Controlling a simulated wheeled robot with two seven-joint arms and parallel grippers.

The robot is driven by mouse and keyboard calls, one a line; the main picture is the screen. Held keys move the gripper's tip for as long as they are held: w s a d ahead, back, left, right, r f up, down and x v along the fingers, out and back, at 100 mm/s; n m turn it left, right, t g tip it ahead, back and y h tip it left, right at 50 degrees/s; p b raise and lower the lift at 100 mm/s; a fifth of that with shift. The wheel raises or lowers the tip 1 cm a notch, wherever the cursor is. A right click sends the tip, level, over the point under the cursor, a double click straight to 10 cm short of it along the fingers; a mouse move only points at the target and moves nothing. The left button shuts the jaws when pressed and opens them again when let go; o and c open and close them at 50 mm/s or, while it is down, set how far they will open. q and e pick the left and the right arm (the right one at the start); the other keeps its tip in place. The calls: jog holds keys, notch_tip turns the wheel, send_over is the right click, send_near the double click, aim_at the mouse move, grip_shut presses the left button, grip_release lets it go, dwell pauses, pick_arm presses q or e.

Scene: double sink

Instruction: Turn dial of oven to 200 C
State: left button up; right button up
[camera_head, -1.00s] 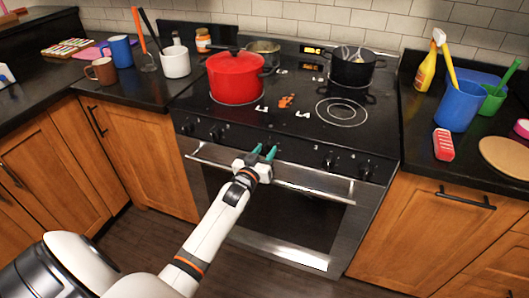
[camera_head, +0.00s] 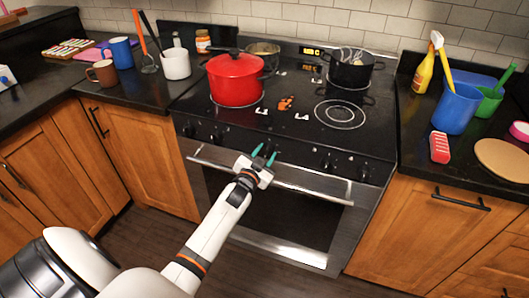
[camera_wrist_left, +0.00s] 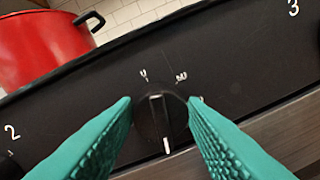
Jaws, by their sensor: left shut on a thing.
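The oven (camera_head: 290,218) has a black front panel with a row of dials and a steel door handle. My left gripper (camera_head: 264,154) is at the middle of this panel, its teal fingers shut on the oven dial. In the left wrist view the black dial (camera_wrist_left: 158,122) sits between the two fingertips (camera_wrist_left: 160,110). A white line on the dial points down and slightly right. Small white marks, partly legible, are on the panel above it. The fingers hide parts of the panel around the dial. My right gripper is out of view.
Other dials flank it, including one at the right (camera_head: 327,161). The steel handle (camera_head: 310,187) runs just below the panel. A red pot (camera_head: 235,80) and a black pot (camera_head: 350,72) stand on the stove top. Counters lie on both sides.

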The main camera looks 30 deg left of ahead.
pick_arm(q)
jog(key=shift+m, duration=1.5)
jog(key=o, duration=1)
jog(key=s+d, duration=0.2)
jog(key=s, duration=0.9)
jog(key=shift+s+d+r, duration=0.2)
jog(key=shift+s+r, duration=0.1)
jog(key=shift+s, duration=0.1)
